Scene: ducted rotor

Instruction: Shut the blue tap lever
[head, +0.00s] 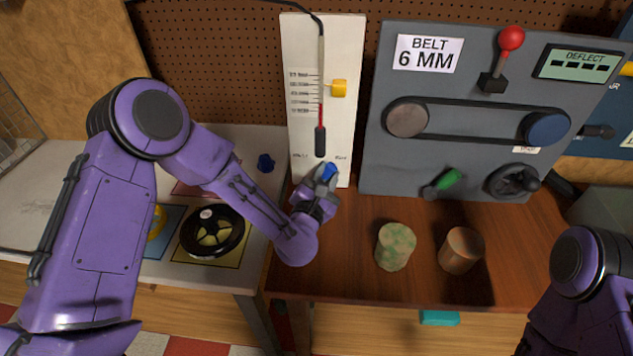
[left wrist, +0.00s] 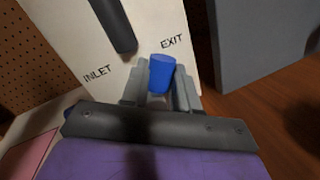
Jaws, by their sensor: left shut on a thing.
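The blue tap lever (head: 327,172) is at the foot of a white gauge board (head: 345,60). In the left wrist view the blue lever (left wrist: 162,74) sits between my finger pads, just below the word EXIT. My left gripper (head: 321,181) is shut on it, and its fingers (left wrist: 159,88) stand on both sides of the blue piece. The body of the tap is hidden behind the gripper. My right arm shows at the lower right, but its gripper is out of view.
A grey panel (head: 370,165) with a belt, a red-knobbed lever (head: 511,40) and a green-handled lever (head: 444,182) stands to the right. A mottled green cylinder (head: 395,246) and a copper-brown cylinder (head: 461,250) stand on the wooden bench (head: 345,285). A black wheel (head: 212,232) lies left.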

